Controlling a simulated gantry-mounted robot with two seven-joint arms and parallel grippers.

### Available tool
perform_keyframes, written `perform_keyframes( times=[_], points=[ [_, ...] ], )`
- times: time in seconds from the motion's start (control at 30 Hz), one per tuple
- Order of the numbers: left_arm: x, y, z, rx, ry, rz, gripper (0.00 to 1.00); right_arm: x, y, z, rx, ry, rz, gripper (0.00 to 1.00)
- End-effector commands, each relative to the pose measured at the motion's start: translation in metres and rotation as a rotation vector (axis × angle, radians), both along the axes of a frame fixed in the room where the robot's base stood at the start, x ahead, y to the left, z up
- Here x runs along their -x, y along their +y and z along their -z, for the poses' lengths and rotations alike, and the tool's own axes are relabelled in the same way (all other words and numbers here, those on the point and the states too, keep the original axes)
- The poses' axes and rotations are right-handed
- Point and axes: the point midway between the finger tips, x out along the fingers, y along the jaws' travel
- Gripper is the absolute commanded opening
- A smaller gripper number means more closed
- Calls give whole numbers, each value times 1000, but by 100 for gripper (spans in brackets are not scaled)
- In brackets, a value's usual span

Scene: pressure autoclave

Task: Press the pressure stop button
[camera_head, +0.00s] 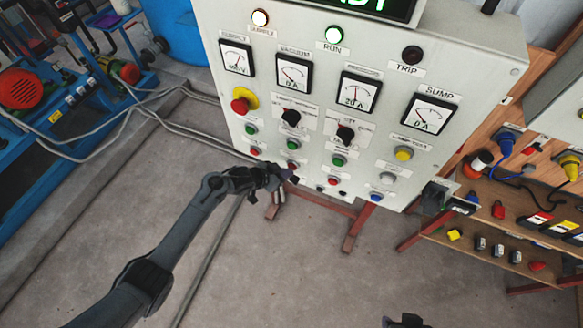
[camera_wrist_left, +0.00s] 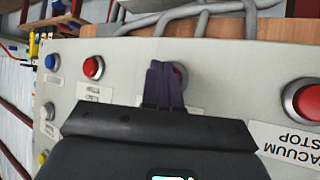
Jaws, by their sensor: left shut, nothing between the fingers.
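In the head view, a row of red stop buttons runs along the lower part of the grey control panel (camera_head: 300,20). My left gripper (camera_head: 292,178) is shut and empty, its tips just below the second red button from the left (camera_head: 292,166). In the left wrist view, the closed fingers (camera_wrist_left: 163,85) overlap that red button (camera_wrist_left: 181,74), hiding most of it and its label. I cannot tell whether they touch it. It sits beside the button labelled VACUUM STOP (camera_wrist_left: 303,100). Part of my right gripper (camera_head: 404,321) shows at the bottom edge.
Another red button (camera_wrist_left: 93,67) and a blue button (camera_wrist_left: 52,62) sit farther along the row. Green buttons, black knobs and gauges are above in the head view. A wooden shelf (camera_head: 480,235) with plugs stands right; open floor lies below.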

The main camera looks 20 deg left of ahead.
Motion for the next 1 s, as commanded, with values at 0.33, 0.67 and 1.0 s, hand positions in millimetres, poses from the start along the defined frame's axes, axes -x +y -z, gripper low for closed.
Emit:
perform_keyframes(
  times=[0.33,0.67,1.0],
  points=[
    [-4,-1,0,0,0,0,0,0,0,3,0,0,0,43],
    [-6,-1,0,0,0,0,0,0,0,4,0,0,0,43],
    [-1,0,-2,0,0,0,0,0,0,-3,0,0,0,43]
  ],
)
